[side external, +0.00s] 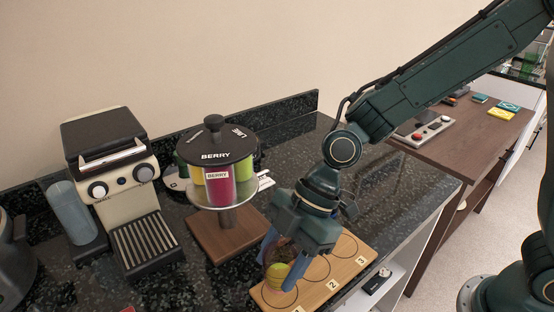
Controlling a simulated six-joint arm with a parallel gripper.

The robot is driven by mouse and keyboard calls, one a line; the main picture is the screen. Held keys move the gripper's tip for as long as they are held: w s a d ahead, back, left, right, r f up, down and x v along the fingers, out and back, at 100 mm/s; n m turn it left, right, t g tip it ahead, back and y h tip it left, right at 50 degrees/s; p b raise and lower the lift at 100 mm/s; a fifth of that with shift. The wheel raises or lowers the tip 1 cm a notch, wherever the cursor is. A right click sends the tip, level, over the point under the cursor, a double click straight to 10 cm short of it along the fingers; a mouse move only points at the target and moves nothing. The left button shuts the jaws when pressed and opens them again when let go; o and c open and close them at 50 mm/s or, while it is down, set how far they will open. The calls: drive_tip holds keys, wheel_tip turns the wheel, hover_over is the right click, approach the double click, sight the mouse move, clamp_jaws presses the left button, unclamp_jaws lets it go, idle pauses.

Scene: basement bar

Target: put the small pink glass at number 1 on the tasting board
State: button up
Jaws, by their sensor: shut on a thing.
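My gripper (281,262) points down over the left end of the tasting board (343,263), with its blue fingers on either side of a small glass (279,254). The glass looks dull pinkish-brown, with a yellow-green patch (278,271) low on it; the fingers hide part of it. The circles of number 2 (332,285) and number 3 (361,261) are empty.
A round stand with a black lid (216,147) and a pink BERRY container (219,189) stands left of my gripper on a wooden base (207,236). A coffee machine (112,175) is farther left. The counter's edge runs close to the board's right side.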

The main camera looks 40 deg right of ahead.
sight(280, 273)
drive_tip(key=shift+f, duration=1.4)
drive_tip(key=shift+f, duration=0.15)
drive_tip(key=o, duration=1.1)
drive_tip(key=shift+r, duration=0.2)
drive_tip(key=v, duration=1.2)
drive_tip(key=shift+d, duration=0.1)
